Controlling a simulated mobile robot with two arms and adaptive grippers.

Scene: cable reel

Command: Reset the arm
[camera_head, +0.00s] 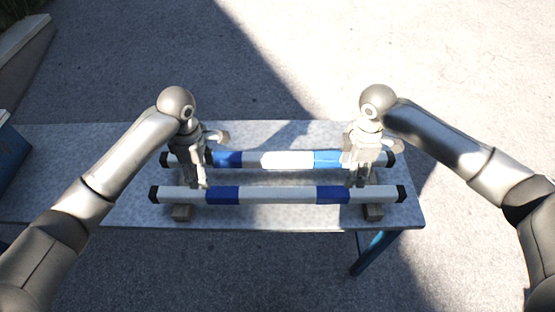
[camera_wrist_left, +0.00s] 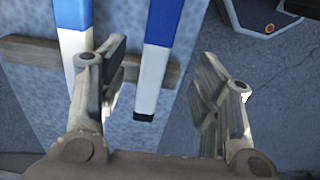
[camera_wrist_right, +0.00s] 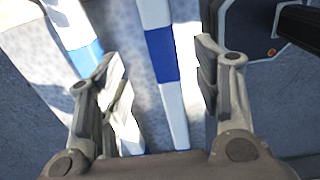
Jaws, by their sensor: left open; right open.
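Two blue-and-white striped bars with black end caps lie parallel across the table: a front bar (camera_head: 278,194) and a back bar (camera_head: 280,160). My left gripper (camera_head: 200,182) points down over their left ends, and my right gripper (camera_head: 357,180) over their right ends. In the left wrist view the jaws (camera_wrist_left: 160,72) are open and wide apart, with the end of one bar (camera_wrist_left: 152,80) showing between them. In the right wrist view the jaws (camera_wrist_right: 158,75) are also open, with a bar (camera_wrist_right: 163,60) between them. Neither gripper visibly holds anything.
The grey speckled table (camera_head: 110,145) carries wooden supports (camera_head: 181,213) under the bars; another support (camera_head: 373,212) is at the right. A blue table leg (camera_head: 374,250) shows at the front right. A blue object (camera_head: 8,160) stands at the left edge. Table space left of the bars is clear.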

